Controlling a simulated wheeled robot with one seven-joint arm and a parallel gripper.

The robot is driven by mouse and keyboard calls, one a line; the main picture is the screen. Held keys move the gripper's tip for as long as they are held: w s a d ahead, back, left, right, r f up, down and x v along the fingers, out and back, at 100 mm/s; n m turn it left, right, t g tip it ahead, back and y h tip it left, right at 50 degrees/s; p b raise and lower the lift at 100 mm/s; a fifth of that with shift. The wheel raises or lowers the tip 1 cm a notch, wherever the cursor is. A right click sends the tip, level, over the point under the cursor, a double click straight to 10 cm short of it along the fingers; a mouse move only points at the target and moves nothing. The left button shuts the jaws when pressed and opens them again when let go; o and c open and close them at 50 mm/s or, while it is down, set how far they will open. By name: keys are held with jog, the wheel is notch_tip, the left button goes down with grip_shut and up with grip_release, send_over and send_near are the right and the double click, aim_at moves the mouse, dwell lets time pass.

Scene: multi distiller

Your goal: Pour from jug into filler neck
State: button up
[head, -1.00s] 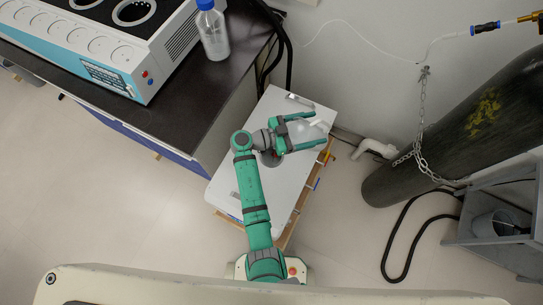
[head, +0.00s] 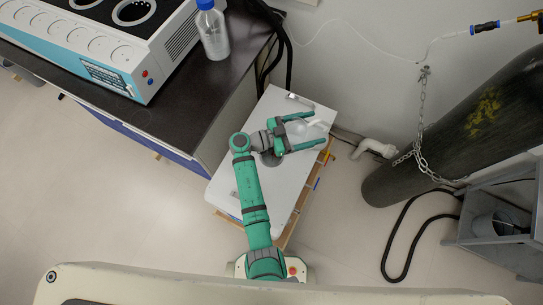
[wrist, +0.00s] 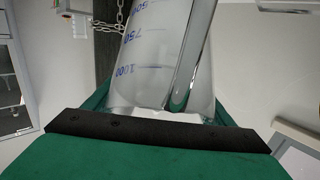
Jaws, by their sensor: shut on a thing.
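My gripper (head: 305,130) is shut on a clear, translucent jug (head: 297,128) above the white box. In the wrist view the jug (wrist: 150,60) fills the middle, with blue volume marks and a clear handle along its right side; it sits between the green fingers. Whether it holds liquid I cannot tell. A grey round patch (head: 270,159) shows on the white box top just below my wrist in the head view; I cannot tell whether it is the filler neck. No filler neck is clearly visible, and the jug's spout is not clear.
The white box (head: 240,187) stands on a wooden-edged support. A dark bench (head: 190,110) at left carries a blue-white machine (head: 100,55) and a blue-capped bottle (head: 213,35). A chained dark gas cylinder (head: 455,130) and a white pipe (head: 375,149) are at right.

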jog(key=shift+a+r, duration=0.1)
jog(key=shift+a, duration=0.05)
dwell(0.6)
jog(key=shift+a+h, duration=0.1)
jog(key=shift+h, duration=0.2)
jog(key=shift+s+d, duration=0.15)
jog(key=shift+d, duration=0.05)
jog(key=shift+a, duration=0.15)
